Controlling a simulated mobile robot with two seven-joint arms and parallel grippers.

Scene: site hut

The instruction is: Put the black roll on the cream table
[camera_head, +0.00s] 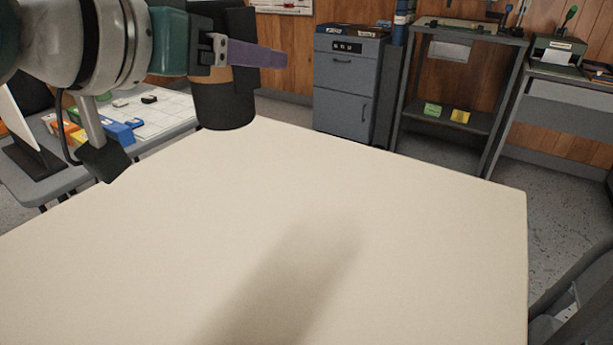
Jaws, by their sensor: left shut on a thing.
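The black roll (223,108) is an upright dark cylinder with a brown band around its middle. My left gripper (240,54), with a purple finger across the front of the roll, is shut on it. The finger hides part of the roll, and the far finger is hidden. The roll shows over the far left edge of the cream table (400,220) and appears to be held above it. The table top is bare, with a soft dark shadow across its middle. My right gripper is not in view.
A grey table (160,137) with papers, blue and orange items stands behind at the left. A grey cabinet (345,85) and a dark metal shelf stand (447,115) are at the back. A dark chair-like object (580,295) is at the lower right.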

